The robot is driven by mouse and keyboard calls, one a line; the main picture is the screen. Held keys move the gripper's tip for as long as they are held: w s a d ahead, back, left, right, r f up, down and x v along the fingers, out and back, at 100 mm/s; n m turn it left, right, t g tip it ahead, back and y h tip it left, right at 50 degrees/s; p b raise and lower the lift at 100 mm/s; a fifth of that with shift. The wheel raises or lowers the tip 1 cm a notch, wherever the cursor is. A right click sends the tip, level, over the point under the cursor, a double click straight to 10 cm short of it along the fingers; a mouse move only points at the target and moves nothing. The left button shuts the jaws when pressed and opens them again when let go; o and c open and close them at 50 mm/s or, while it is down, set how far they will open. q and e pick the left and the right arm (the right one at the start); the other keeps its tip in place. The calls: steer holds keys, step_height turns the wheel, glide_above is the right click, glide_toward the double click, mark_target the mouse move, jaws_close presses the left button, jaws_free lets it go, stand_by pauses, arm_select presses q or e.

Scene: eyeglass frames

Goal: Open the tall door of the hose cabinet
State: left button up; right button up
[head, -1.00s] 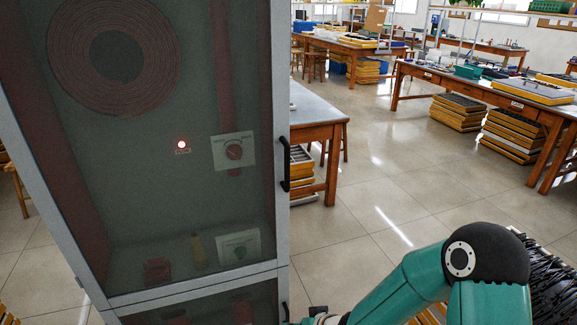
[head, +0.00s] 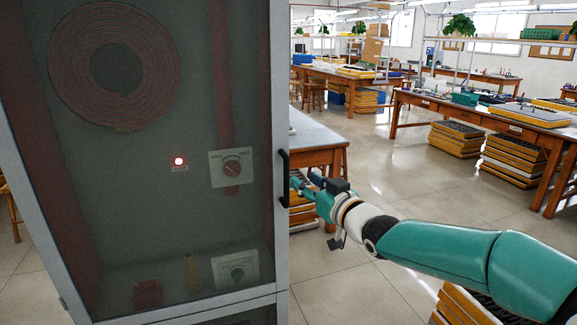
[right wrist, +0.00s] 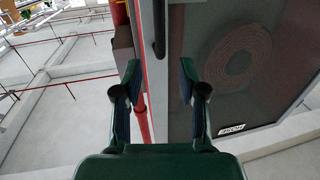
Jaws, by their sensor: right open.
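The hose cabinet's tall door (head: 150,230) is a dark glass panel in a pale grey frame, and it looks closed. A coiled hose (head: 113,62) shows behind the glass. The black upright door handle (head: 284,178) is on the frame's right edge. My right gripper (head: 300,184) is just right of the handle, pointing toward it. In the right wrist view the jaws (right wrist: 157,78) are open and empty. The handle (right wrist: 159,32) lies ahead of the gap between them, and I see no contact. My left gripper is not in view.
A lower door's top edge (head: 220,316) shows under the tall one. A wooden workbench (head: 320,135) stands close behind my right gripper. Stacked yellow trays (head: 470,305) sit below my right arm. The tiled floor (head: 385,175) between the benches is open.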

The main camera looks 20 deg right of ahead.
mark_target(288, 169)
steer(key=p+x, duration=0.2)
steer(key=x, duration=0.7)
steer(key=shift+w+a, duration=0.1)
steer(key=shift+w, duration=0.25)
jaws_close()
